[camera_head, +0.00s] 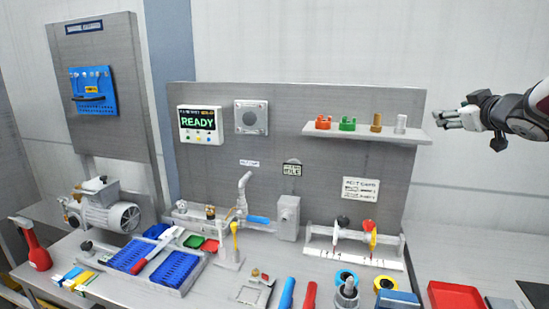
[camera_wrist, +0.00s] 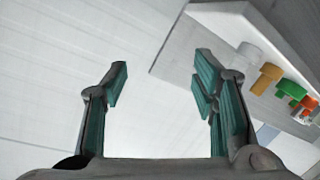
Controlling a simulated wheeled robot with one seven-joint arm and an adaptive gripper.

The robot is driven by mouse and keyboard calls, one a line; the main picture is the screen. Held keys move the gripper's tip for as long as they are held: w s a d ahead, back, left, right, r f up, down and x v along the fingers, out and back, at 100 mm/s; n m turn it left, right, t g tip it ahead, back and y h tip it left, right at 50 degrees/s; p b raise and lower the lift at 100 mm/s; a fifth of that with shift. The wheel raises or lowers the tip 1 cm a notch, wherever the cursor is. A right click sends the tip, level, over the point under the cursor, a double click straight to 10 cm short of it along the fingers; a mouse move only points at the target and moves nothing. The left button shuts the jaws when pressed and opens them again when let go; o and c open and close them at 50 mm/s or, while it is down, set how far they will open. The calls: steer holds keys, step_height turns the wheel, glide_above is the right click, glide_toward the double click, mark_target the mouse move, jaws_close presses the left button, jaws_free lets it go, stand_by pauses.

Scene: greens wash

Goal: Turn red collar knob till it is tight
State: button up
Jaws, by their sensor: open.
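A red crown-shaped piece (camera_head: 323,122) sits at the left end of the wall shelf and shows small at the right of the wrist view (camera_wrist: 309,104). I cannot tell which of these is the collar knob, nor how tight any is. My gripper (camera_head: 441,118) is open and empty in the air, right of the shelf and apart from it. Its spread fingers frame bare wall in the wrist view (camera_wrist: 160,78).
The shelf (camera_head: 366,133) also bears a green piece (camera_head: 348,124), a brown peg (camera_head: 376,122) and a pale peg (camera_head: 400,124). Below, the bench holds the white rack (camera_head: 352,257), a red tray (camera_head: 455,296), blue trays (camera_head: 172,272) and loose tools. Air around my gripper is clear.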

steer(key=s+a+f+m+g+b, duration=0.1)
steer(key=s+a+f+g, duration=0.3)
steer(key=s+a+f, duration=0.3)
steer(key=s+a+f+m+g+y+b, duration=0.1)
steer(key=s+a+f, duration=0.7)
steer(key=s, duration=1)
steer(key=s+a+f+m+g+y+b, duration=0.1)
steer(key=s+a+f+m+g+b, duration=0.1)
steer(key=s+a+f+g, duration=0.4)
steer(key=s+a+f, duration=0.2)
steer(key=s+a, duration=0.2)
steer(key=s, duration=0.2)
steer(key=shift+s+a+g+b, duration=0.15)
steer(key=shift+s+g+b, duration=0.15)
steer(key=shift+s+b, duration=0.1)
steer(key=shift+r, duration=0.1)
